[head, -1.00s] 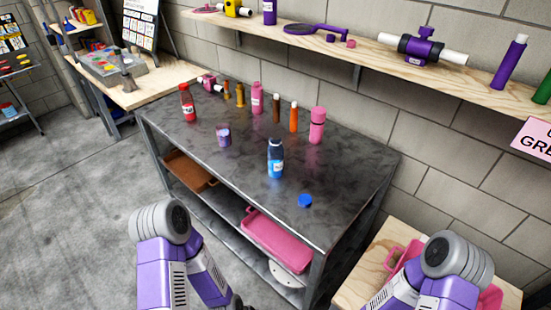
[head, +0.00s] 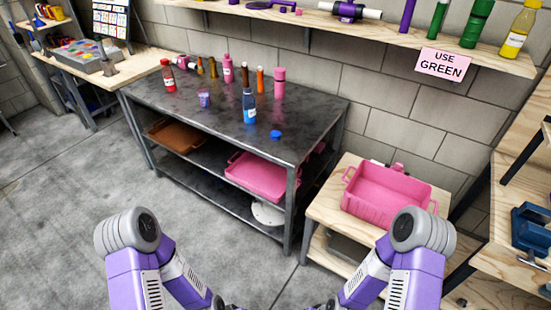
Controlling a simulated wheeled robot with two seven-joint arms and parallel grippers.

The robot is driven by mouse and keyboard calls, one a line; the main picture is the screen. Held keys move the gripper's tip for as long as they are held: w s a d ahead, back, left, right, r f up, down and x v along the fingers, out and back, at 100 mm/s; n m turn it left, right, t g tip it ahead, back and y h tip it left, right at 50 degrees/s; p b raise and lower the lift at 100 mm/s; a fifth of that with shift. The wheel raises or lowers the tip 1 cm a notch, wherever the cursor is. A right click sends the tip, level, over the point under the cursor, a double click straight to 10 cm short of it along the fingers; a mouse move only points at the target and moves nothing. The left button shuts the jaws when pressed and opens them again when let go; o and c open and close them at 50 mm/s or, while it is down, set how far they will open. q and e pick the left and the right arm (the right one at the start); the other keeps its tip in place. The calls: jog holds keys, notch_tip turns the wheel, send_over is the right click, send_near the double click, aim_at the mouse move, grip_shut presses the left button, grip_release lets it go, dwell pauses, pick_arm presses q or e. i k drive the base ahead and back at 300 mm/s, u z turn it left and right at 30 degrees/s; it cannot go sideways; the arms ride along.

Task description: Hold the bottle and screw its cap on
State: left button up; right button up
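A blue bottle (head: 249,106) with a dark upper part and a pale label stands upright near the front of the dark metal table (head: 190,114). A blue cap (head: 275,134) lies apart from it on the tabletop, to its right near the table's right end. Both of my purple and grey arms show at the bottom of the head view, well short of the table. My grippers are not clearly visible, so their state cannot be seen.
Several other bottles, including a red one (head: 168,76) and a pink one (head: 279,83), stand along the table's back. A purple cup (head: 204,98) stands left of the blue bottle. A pink bin (head: 388,200) sits on a low wooden stand at right. A shelf (head: 400,42) runs above.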

aim_at(249, 101)
jog(key=z, duration=0.15)
jog(key=k, duration=0.1)
jog(key=u, duration=1.05)
jog(key=i, duration=1.8)
jog(key=z, duration=0.8)
